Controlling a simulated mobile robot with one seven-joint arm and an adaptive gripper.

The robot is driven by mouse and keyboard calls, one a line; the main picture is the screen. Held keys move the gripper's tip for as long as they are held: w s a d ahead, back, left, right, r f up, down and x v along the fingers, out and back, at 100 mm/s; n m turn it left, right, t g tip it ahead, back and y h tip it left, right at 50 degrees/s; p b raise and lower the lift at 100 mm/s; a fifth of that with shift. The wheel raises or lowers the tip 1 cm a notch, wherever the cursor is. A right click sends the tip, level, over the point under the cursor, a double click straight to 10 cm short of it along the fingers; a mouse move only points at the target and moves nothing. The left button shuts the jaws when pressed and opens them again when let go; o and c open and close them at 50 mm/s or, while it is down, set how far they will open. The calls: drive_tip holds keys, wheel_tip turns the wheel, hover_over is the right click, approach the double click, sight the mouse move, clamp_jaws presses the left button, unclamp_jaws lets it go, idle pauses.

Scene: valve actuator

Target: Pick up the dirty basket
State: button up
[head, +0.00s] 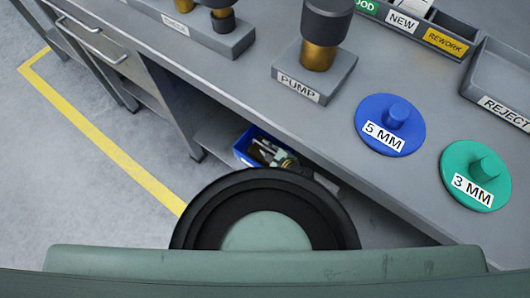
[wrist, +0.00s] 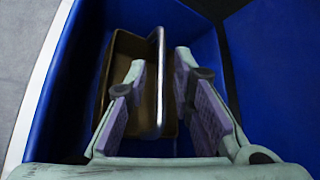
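The dirty basket (wrist: 124,52) is a brown box with a pale metal handle (wrist: 157,85) across its top. In the wrist view it sits inside a blue bin (wrist: 75,75). My gripper (wrist: 160,62) reaches down into the bin with its fingers apart, one on each side of the handle. Gaps show between the handle and both finger pads. In the head view the blue bin (head: 243,146) is on the low shelf under the bench, and my arm hides most of it. The basket cannot be made out clearly there.
The bench top (head: 400,190) overhangs the shelf. It carries a PUMP block (head: 300,88), a blue 5 MM disc (head: 378,137), a green 3 MM disc (head: 458,190) and a REJECT tray (head: 490,90). A bench leg (head: 175,115) stands left of the bin. Yellow tape (head: 110,150) marks the open floor.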

clamp_jaws()
idle(0.6)
